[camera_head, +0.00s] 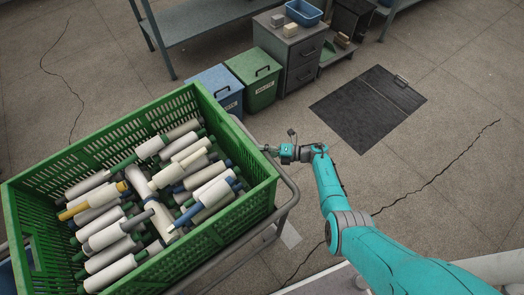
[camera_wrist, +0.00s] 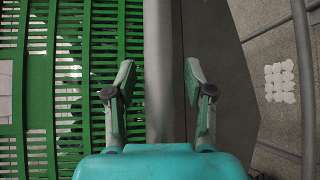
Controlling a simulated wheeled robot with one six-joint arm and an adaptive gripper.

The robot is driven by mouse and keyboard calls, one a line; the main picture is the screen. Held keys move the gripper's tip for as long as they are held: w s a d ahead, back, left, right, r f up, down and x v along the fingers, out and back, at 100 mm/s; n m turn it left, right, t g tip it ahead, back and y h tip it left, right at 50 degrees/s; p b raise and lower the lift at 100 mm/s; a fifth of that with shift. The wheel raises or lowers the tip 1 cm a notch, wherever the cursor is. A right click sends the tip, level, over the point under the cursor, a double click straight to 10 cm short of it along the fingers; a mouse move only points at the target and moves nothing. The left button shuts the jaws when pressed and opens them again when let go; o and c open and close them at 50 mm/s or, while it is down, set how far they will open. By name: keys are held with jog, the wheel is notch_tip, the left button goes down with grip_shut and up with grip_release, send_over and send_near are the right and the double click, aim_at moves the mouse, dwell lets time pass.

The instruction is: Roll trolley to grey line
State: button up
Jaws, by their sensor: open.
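The trolley is a grey tubular frame (camera_head: 293,186) carrying a green slatted crate (camera_head: 262,200) full of yarn bobbins. My gripper (camera_head: 269,150) is at the trolley's right side, close to its top rail. In the wrist view the grey rail (camera_wrist: 160,60) runs upright between the two open fingers of my gripper (camera_wrist: 159,78). A gap shows on each side of the rail, and I cannot tell how deep it sits between the fingers. I cannot make out a clear grey line on the floor. The trolley's wheels are hidden.
A dark mat (camera_head: 368,108) lies on the floor to the right. A blue bin (camera_head: 218,88) and a green bin (camera_head: 256,80) stand beyond the crate, beside a grey drawer cabinet (camera_head: 292,50). A pale patch (camera_head: 289,235) lies below the rail. Cracked floor at right is open.

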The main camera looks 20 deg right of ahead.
jog(key=v, duration=1.2)
dwell(0.4)
